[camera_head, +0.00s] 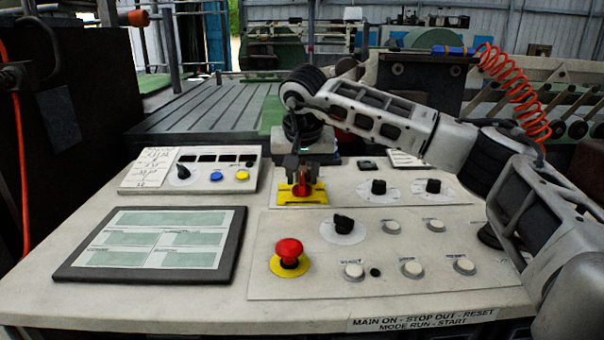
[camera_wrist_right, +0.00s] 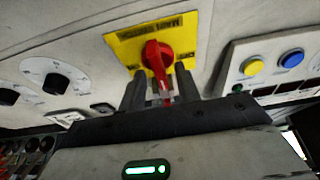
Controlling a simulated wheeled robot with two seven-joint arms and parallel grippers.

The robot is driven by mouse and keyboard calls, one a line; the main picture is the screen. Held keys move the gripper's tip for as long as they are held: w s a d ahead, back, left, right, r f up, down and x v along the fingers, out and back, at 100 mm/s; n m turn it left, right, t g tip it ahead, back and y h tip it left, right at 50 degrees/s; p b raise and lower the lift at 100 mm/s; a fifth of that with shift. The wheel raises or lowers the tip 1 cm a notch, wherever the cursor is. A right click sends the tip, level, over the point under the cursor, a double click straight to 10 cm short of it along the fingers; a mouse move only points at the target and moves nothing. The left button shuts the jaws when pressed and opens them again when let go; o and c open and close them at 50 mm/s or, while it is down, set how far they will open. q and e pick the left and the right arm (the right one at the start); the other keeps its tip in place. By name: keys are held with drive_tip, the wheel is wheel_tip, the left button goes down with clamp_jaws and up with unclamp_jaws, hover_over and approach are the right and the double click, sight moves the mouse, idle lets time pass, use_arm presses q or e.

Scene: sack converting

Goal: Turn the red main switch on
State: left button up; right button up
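The red main switch (camera_head: 303,189) is a rotary handle on a yellow plate (camera_head: 287,198) at the back middle of the console. In the right wrist view the red handle (camera_wrist_right: 157,55) stands out from its yellow plate (camera_wrist_right: 125,45), its grip end pointing toward my gripper. My right gripper (camera_head: 302,175) reaches down over the switch. In the right wrist view its two fingers (camera_wrist_right: 160,82) stand apart on either side of the handle's lower end, with gaps that seem to remain beside it. The fingers partly hide the handle. My left gripper is not in view.
A red mushroom button (camera_head: 289,250) stands at the front. Black knobs (camera_head: 378,187) and several white buttons (camera_head: 353,270) sit to the right. A panel with blue and yellow buttons (camera_head: 216,176) is left of the switch. A flat screen (camera_head: 155,243) lies front left.

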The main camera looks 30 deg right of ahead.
clamp_jaws()
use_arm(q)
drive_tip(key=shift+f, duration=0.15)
